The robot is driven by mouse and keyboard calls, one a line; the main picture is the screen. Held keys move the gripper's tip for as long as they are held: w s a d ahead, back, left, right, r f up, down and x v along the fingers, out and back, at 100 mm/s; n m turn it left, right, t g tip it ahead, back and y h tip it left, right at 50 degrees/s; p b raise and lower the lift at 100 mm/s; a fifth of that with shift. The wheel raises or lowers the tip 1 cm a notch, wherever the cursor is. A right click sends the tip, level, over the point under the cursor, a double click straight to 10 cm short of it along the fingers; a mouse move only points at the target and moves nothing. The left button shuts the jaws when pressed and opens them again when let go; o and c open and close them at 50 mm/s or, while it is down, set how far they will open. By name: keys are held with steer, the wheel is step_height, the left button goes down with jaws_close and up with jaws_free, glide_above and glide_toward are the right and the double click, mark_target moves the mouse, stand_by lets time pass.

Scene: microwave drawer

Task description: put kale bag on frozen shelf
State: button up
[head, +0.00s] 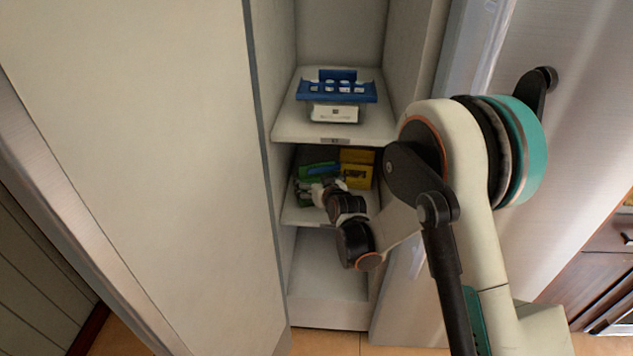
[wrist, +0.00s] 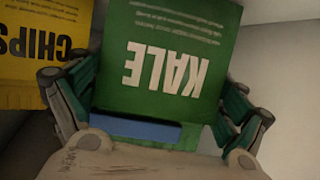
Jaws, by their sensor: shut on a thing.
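The green kale bag (wrist: 168,62) fills the middle of the wrist view, its white lettering upside down. My gripper (wrist: 160,115) is shut on it, with one finger at each side of the bag. In the head view the kale bag (head: 318,170) shows on the middle shelf (head: 298,216) of the open cabinet, at the left side. My gripper (head: 318,190) reaches into that shelf space and partly hides the bag. I cannot tell whether the bag touches the shelf.
A yellow chips bag (head: 357,169) stands right of the kale bag; it also shows in the wrist view (wrist: 40,50). A blue-topped box (head: 336,92) sits on the upper shelf (head: 290,125). The bottom compartment (head: 325,270) looks empty. The open door (head: 150,150) stands at left.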

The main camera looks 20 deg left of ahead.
steer(key=o, duration=1.8)
